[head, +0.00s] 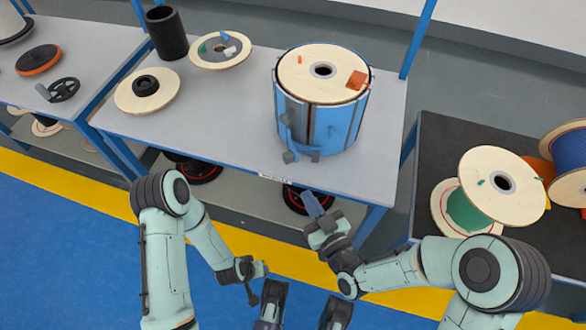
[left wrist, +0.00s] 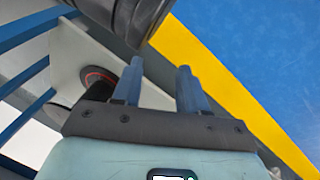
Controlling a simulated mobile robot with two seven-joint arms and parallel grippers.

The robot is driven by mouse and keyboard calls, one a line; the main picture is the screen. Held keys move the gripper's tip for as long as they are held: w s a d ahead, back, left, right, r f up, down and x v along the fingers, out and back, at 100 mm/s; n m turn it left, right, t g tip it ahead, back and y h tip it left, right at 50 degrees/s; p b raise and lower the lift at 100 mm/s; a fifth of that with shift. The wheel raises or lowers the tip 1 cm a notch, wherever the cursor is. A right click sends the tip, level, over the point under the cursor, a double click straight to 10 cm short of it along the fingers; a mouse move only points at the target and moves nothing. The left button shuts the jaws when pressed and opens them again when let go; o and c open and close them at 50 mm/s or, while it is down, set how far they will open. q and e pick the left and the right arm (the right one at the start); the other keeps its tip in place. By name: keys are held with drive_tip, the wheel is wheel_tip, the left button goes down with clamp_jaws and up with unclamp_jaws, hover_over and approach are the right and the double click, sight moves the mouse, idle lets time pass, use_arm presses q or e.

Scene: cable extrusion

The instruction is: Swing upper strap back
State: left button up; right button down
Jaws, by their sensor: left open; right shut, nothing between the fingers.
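A blue drum-like holder (head: 345,125) stands on the grey table and wraps around a reel with a pale wooden top flange (head: 312,68). Grey-blue strap or latch parts (head: 289,120) hang on its front left side, with small dark ends near the table. I cannot tell which part is the upper strap. My right gripper (head: 309,203) is shut and empty below the table's front edge, apart from the holder. My left gripper (left wrist: 161,68) is open and empty in the left wrist view, low in front of the shelving. In the head view its fingers are hard to make out.
The table (head: 225,120) also carries a black cylinder (head: 167,32) and wooden discs (head: 147,95) at the left. A dark bench (head: 455,135) with several reels stands at the right. Reels lie on the shelf below. The blue floor (head: 70,250) in front is clear.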

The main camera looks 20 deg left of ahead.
sight(286, 161)
use_arm(q)
drive_tip(key=s+f, duration=0.1)
drive_tip(key=s+f+g+b, duration=0.1)
drive_tip(key=shift+s+a+f, duration=0.15)
drive_tip(key=shift+s+f, duration=0.05)
drive_tip(key=shift+s, duration=0.1)
use_arm(e)
drive_tip(key=x, duration=1)
